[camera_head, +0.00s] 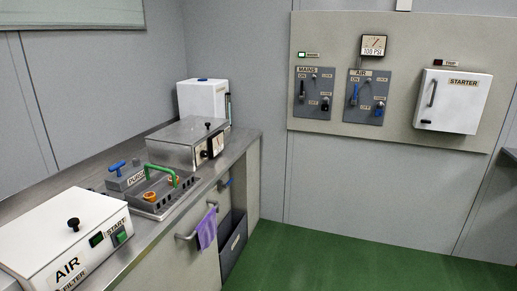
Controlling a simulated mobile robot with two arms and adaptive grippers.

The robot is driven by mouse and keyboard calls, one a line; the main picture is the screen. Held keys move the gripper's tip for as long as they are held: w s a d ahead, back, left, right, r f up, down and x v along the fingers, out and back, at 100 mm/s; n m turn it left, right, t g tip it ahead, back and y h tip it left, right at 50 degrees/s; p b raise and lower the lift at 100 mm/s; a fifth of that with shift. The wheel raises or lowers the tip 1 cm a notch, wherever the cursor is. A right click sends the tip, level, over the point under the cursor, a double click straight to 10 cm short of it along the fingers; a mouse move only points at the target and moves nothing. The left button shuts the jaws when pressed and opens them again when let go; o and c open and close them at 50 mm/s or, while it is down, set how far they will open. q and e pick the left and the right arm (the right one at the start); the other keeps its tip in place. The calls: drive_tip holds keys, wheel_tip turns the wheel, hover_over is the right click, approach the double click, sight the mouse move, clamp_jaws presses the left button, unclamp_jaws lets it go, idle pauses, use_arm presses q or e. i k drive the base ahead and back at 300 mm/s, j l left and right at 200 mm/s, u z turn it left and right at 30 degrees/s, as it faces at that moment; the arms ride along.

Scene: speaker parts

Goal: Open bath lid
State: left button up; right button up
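A low metal box with a flat silvery lid (185,131) stands on the bench, left of the middle in the head view. It looks like the bath, though the label on its front is too small to read. A small black knob (207,125) stands up from the lid near its front edge. The lid lies flat and looks shut. Neither of my grippers is in view, and nothing touches the lid.
In front of the box are a grey tray with a green handle (160,172) and a blue-handled PURGE block (125,175). A white AIR FILTER box (68,235) is nearest. A white unit (203,99) stands behind. A purple cloth (207,229) hangs at the bench front; green floor is clear.

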sight(188, 130)
drive_tip(key=i+l, duration=0.1)
drive_tip(key=i, duration=1.35)
